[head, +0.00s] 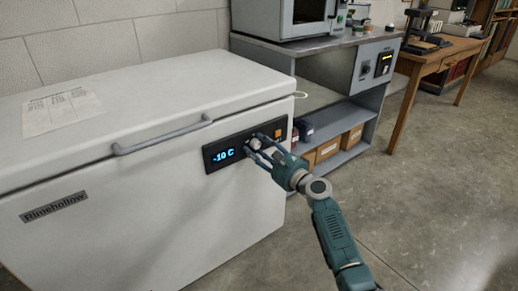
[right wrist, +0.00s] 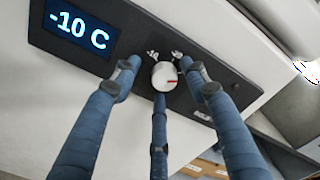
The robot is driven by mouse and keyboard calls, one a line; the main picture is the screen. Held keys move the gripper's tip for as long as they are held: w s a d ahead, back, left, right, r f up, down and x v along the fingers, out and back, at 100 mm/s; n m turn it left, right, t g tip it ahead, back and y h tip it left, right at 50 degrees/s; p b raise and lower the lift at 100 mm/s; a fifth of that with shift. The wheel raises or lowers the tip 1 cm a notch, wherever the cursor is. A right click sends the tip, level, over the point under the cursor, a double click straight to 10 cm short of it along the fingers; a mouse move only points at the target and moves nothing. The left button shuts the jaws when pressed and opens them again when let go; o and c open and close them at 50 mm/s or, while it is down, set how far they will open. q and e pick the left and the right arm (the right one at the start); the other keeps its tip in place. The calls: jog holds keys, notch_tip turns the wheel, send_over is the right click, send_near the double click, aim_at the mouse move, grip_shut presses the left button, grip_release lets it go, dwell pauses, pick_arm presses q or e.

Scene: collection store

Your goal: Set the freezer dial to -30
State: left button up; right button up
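The white chest freezer (head: 120,200) has a dark control panel (head: 215,165) on its front, whose blue display (head: 224,155) reads -10 C; the display also shows in the right wrist view (right wrist: 76,28). The round pale dial (head: 254,144) sits right of the display. In the right wrist view the dial (right wrist: 163,74) shows a red mark on its right side. My right gripper (head: 258,148) is at the panel, its three blue fingers spread around the dial. Gaps show beside the left and right fingers; whether the lower finger touches is unclear. My left gripper is out of view.
An orange switch (head: 278,134) is on the panel right of the dial. A lid handle (head: 160,136) sticks out above the panel. A grey shelf unit (head: 330,80) with cardboard boxes (head: 328,148) stands right of the freezer. The floor in front is clear.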

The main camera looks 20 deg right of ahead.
jog(key=shift+d, duration=0.1)
jog(key=shift+s+d, duration=0.1)
jog(key=v, duration=1.1)
jog(key=shift+s, duration=0.4)
